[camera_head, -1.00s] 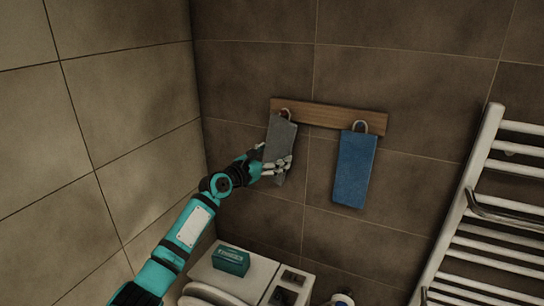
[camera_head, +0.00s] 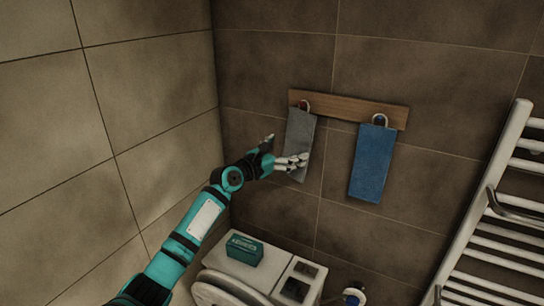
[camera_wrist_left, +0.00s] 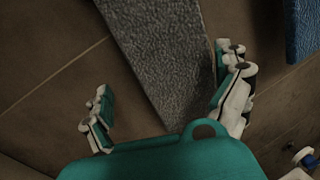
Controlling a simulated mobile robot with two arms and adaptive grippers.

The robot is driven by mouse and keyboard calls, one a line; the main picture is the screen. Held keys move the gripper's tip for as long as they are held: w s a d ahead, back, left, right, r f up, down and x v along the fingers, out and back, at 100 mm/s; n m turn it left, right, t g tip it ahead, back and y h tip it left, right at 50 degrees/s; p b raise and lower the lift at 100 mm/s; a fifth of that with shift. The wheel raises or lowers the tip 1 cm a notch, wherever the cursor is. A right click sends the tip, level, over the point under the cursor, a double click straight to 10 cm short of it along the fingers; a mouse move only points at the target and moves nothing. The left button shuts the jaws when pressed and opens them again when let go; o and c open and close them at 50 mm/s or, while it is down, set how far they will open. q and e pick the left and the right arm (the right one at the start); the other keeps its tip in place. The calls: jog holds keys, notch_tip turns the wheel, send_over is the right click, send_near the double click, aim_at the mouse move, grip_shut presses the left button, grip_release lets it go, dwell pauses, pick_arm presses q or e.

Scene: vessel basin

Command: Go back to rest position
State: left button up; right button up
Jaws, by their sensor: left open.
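My left gripper (camera_head: 284,150) is open in front of the lower left part of a grey towel (camera_head: 301,132). The towel hangs from a hook on a wooden rail (camera_head: 342,109) on the tiled wall. In the left wrist view, the two fingers (camera_wrist_left: 165,105) are spread wide, and the grey towel (camera_wrist_left: 163,50) hangs beyond and between them. The right finger is close to the towel's edge; I cannot tell if it touches. My right gripper is not in view.
A blue towel (camera_head: 372,165) hangs on the rail to the right. A white towel radiator (camera_head: 490,210) stands at the far right. Below are a teal box (camera_head: 244,250) on a white cistern top (camera_head: 268,268) and a toilet lid (camera_head: 225,290). A pale tiled wall (camera_head: 110,120) is at left.

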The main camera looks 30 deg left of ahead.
pick_arm(q)
jog(key=v, duration=1)
jog(key=shift+s, duration=0.15)
